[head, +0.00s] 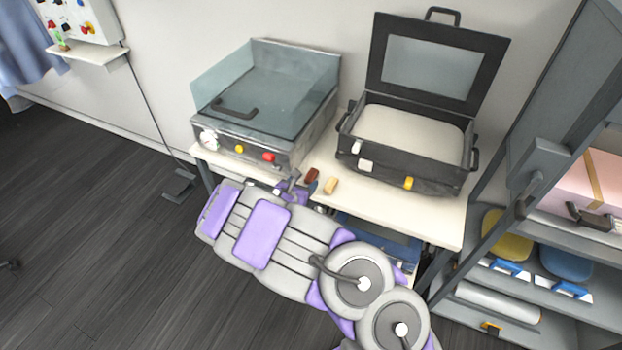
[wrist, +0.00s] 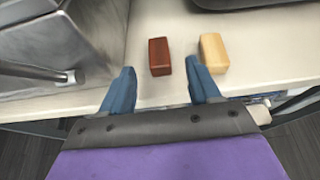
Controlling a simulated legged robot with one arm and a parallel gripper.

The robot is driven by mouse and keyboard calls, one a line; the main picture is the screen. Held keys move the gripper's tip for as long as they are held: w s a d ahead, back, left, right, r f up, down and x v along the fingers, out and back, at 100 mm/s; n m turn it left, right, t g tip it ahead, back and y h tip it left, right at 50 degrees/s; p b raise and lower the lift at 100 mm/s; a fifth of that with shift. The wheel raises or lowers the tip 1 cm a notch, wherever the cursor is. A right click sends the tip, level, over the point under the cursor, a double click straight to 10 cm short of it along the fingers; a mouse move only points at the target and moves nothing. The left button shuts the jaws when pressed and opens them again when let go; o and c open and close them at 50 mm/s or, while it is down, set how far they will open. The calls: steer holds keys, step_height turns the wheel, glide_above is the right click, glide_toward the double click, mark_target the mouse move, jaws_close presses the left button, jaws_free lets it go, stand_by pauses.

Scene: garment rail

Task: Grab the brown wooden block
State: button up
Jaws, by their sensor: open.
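The brown wooden block (wrist: 160,56) stands on the white table top, a little beyond my fingertips and between their lines in the wrist view. It also shows in the head view (head: 312,175), just past the end of my arm. In the head view my gripper (head: 296,187) is small and partly hidden by my arm.
A metal griddle (head: 262,100) with a glass cover stands left of the blocks. An open black case (head: 405,145) stands behind and right. The white table (head: 437,218) has free room at the right. A grey shelf unit (head: 545,165) stands far right.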

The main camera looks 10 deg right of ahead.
mark_target(310, 176)
steer(key=b+x, duration=0.1)
steer(key=x, duration=0.3)
steer(key=shift+w+f+b, duration=0.2)
steer(key=shift+f+b, duration=0.05)
steer(key=shift+b, duration=0.05)
steer(key=shift+w+d, duration=0.35)
steer(key=shift+w, duration=0.05)
steer(key=shift+c, duration=0.3)
steer(key=c, duration=1)
